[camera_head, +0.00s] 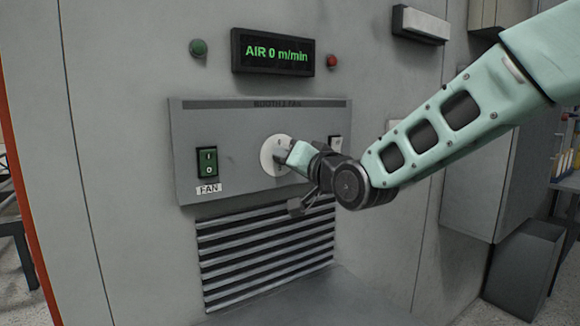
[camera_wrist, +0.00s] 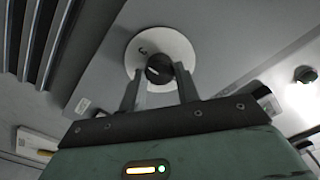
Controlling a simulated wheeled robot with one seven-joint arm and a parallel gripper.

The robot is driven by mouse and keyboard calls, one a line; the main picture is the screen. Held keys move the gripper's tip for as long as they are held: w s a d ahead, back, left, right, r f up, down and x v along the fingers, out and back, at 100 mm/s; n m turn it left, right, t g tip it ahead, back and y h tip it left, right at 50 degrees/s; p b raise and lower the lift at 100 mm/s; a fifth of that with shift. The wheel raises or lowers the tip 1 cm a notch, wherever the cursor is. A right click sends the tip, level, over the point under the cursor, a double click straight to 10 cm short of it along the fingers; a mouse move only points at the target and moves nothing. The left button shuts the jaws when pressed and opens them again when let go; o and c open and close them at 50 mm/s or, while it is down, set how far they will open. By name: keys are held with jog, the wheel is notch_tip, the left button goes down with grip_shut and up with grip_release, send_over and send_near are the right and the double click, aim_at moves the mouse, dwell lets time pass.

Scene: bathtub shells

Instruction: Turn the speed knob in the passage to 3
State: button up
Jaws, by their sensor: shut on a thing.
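The speed knob is a dark round knob (camera_wrist: 159,68) on a white dial disc (camera_wrist: 177,46), set in the grey booth fan panel (camera_head: 235,130). In the head view the dial disc (camera_head: 268,154) shows at the panel's middle, and my gripper hides the knob. My gripper (camera_head: 285,155) reaches in from the right and is shut on the knob. In the wrist view its two fingers (camera_wrist: 160,80) stand on either side of the knob. A light mark shows on the knob, but I cannot read which number it points to.
The display (camera_head: 273,52) above the panel reads "AIR 0 m/min". A green button (camera_head: 198,47) and a red button (camera_head: 332,61) flank it. A green FAN switch (camera_head: 207,162) sits left of the dial. A louvred vent (camera_head: 265,255) lies below.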

jog(key=shift+f+m, duration=0.2)
jog(key=shift+m, duration=0.3)
jog(key=o, duration=1)
jog(key=shift+r, duration=0.1)
jog(key=shift+s, duration=0.1)
jog(key=b+v, duration=0.2)
jog(key=v, duration=1.5)
jog(key=shift+s+d, duration=0.1)
jog(key=shift+d, duration=0.05)
